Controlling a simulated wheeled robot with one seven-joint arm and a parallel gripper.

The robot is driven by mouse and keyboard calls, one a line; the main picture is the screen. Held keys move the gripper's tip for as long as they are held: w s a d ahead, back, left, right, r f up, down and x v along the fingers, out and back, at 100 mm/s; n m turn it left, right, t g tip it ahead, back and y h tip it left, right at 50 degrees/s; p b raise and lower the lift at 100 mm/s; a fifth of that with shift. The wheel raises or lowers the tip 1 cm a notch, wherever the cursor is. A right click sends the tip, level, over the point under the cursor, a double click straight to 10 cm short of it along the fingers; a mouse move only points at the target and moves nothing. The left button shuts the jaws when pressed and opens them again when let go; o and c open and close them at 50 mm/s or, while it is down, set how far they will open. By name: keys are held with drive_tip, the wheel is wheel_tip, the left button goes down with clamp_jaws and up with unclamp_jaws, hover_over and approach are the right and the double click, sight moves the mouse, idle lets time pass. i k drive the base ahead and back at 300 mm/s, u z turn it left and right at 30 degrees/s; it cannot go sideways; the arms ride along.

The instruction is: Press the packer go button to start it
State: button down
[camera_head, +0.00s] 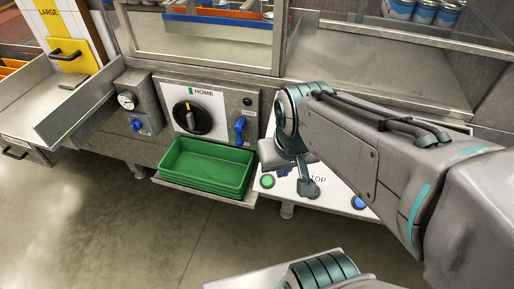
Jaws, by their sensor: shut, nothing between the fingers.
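A green round button (267,181) sits at the left end of a white panel (334,196) below the machine's front. A blue button (358,202) sits at the panel's right end. My wrist and forearm hide the panel's upper and right parts.
A green tray stack (205,168) stands on a shelf left of the panel. Above it are a black knob (192,118) marked "HOME" and a blue lever (240,130). A gauge (127,101) and metal chute (75,106) are farther left.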

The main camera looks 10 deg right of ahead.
sight(268, 181)
drive_tip(key=z, duration=1.6)
drive_tip(key=k, duration=1.35)
drive_tip(key=u, duration=1.6)
drive_tip(key=i, duration=0.5)
drive_tip(key=u, duration=0.05)
